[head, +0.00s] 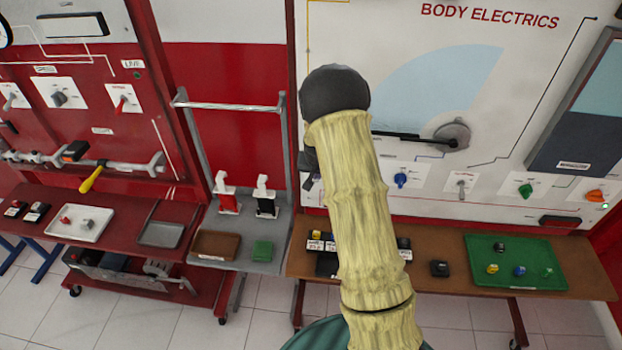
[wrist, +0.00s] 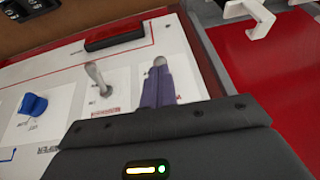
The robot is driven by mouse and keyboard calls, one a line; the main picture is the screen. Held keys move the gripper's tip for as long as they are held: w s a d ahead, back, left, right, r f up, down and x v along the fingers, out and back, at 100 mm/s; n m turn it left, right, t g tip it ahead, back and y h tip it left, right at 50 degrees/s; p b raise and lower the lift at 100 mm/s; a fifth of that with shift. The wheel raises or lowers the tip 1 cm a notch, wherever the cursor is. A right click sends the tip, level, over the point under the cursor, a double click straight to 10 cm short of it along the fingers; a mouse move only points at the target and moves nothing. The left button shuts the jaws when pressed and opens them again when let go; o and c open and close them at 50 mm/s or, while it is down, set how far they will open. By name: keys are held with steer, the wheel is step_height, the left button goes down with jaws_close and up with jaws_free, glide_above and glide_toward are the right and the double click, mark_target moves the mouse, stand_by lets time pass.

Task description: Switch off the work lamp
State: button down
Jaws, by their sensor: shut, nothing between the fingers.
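My gripper's purple fingers (wrist: 160,88) are together in the wrist view, over a white switch plate on the body electrics panel. A grey rounded tip (wrist: 159,62) shows at their ends; I cannot tell whether they touch it. Beside them a grey toggle switch (wrist: 97,77) stands on its own plate, and further left is a blue knob (wrist: 33,103). In the head view my arm hides most of this area; part of my gripper (head: 312,167) shows left of it. The blue knob (head: 400,180) shows to its right. I cannot read which switch is the work lamp's, and no lamp is identifiable.
A dark red block (wrist: 115,38) sits along the panel edge. Another toggle (head: 462,186), a green knob (head: 525,191) and an orange knob (head: 595,196) lie to the right. White-handled levers (head: 265,195) stand left of my arm. A brown bench (head: 450,287) runs below the panel.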

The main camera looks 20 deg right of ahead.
steer(key=shift+s+a+f+b, duration=0.15)
steer(key=shift+s+f+b, duration=0.3)
steer(key=shift+f+b, duration=0.35)
steer(key=shift+r, duration=0.2)
steer(key=shift+r+p, duration=0.35)
steer(key=shift+r, duration=0.35)
